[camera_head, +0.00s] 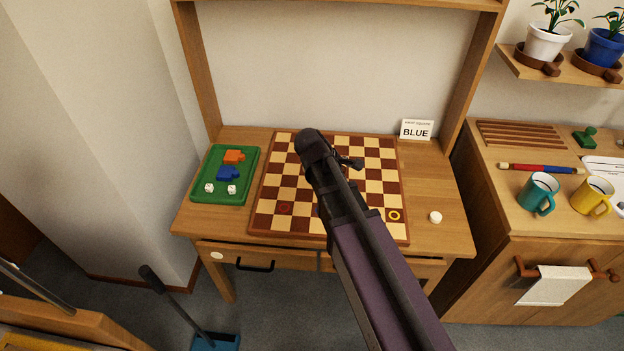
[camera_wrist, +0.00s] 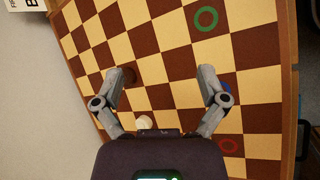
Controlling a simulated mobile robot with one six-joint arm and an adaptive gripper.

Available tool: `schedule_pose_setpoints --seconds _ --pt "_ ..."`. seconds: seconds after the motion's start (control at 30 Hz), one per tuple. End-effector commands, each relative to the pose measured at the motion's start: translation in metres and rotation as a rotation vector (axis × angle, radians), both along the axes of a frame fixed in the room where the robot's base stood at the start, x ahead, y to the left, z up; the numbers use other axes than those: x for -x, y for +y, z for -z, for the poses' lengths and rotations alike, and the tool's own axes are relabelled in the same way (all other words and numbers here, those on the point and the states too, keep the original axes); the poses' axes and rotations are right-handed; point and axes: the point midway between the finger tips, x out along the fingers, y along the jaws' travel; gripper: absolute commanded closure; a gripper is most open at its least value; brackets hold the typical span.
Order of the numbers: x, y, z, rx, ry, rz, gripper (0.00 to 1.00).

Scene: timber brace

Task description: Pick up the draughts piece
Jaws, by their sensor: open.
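A cream round piece (camera_wrist: 144,121) lies lower, near the gripper's palm. My gripper (camera_wrist: 162,73) is open over the chequered board (camera_wrist: 265,85), with nothing held between its fingers. In the head view my gripper (camera_head: 350,163) is above the middle of the board (camera_head: 273,187), and my arm hides part of the squares. A white round piece (camera_head: 435,217) lies on the desk, right of the board.
A green tray (camera_head: 213,168) with orange and blue pieces and two dice is left of the board. A sign reading BLUE (camera_head: 416,130) stands at the back right. Red (camera_head: 285,208), yellow (camera_head: 394,215) and green (camera_wrist: 206,18) rings mark squares. Desk uprights rise behind.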

Motion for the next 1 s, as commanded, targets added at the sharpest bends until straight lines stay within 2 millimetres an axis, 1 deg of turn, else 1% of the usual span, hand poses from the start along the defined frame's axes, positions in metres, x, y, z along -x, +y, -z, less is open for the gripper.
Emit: schedule_pose_setpoints --seconds 0.03,0.1,0.27,0.4,0.6,0.7,0.8,0.9,1.0 --pt "-0.009 0.015 0.017 0.046 0.011 -0.068 0.08" --pt "-0.017 0.032 0.024 0.114 0.027 -0.158 0.08" --pt "-0.033 0.072 0.039 0.277 0.068 -0.355 0.08" --pt "-0.044 0.112 0.05 0.429 0.109 -0.515 0.08" --pt "-0.053 0.168 0.06 0.637 0.167 -0.701 0.08" --pt "-0.054 0.189 0.062 0.716 0.191 -0.764 0.08" --pt "-0.055 0.203 0.063 0.772 0.208 -0.802 0.08" --pt "-0.054 0.211 0.062 0.804 0.218 -0.824 0.08" --pt "-0.054 0.213 0.061 0.816 0.223 -0.831 0.08"
